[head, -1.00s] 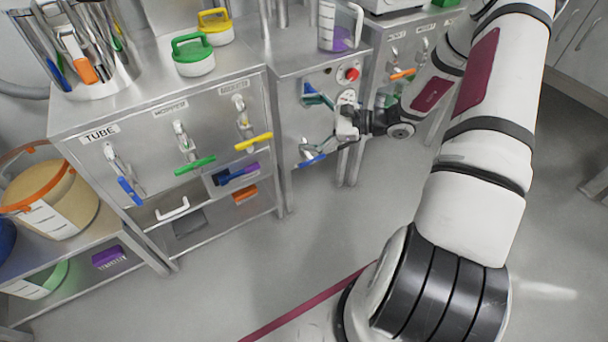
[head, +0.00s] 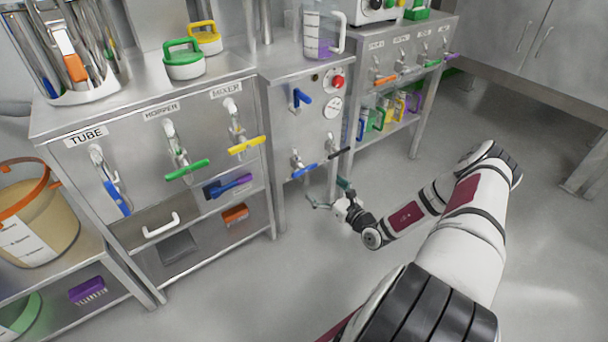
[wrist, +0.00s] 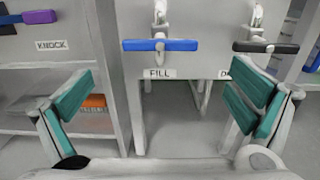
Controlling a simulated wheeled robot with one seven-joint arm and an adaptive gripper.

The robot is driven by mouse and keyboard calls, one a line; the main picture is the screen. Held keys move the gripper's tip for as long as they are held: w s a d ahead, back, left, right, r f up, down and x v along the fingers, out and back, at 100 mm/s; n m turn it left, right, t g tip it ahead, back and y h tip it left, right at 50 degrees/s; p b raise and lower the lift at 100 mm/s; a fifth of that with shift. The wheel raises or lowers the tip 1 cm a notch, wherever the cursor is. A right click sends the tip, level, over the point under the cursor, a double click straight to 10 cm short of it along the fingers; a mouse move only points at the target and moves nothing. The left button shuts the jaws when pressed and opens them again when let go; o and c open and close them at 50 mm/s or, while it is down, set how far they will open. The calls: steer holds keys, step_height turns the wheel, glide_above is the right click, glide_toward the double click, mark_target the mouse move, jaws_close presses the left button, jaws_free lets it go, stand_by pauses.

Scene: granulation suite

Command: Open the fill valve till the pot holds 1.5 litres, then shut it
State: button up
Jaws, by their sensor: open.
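The fill valve has a blue bar handle (wrist: 160,45) above a FILL label in the wrist view. The bar lies level, crosswise to its stem; it also shows low on the middle steel cabinet in the head view (head: 305,171). My gripper (head: 331,194) is open and empty, in front of and below the handle, apart from it. In the wrist view its teal-padded fingers (wrist: 162,97) stand wide to either side below the bar. A clear graduated jug (head: 322,35) with purple in its lower part stands on the cabinet top; I cannot read its level or confirm it is the pot.
A black bar handle (wrist: 266,47) is close to the right of the fill handle. Another blue handle (head: 301,97), a red button (head: 337,82) and a round gauge (head: 332,107) are higher on the panel. The floor to the right is clear.

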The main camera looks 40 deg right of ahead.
mark_target(306, 171)
steer(key=w+b, duration=0.4)
steer(key=w, duration=0.7)
steer(key=shift+a, duration=0.15)
steer(key=c, duration=0.9)
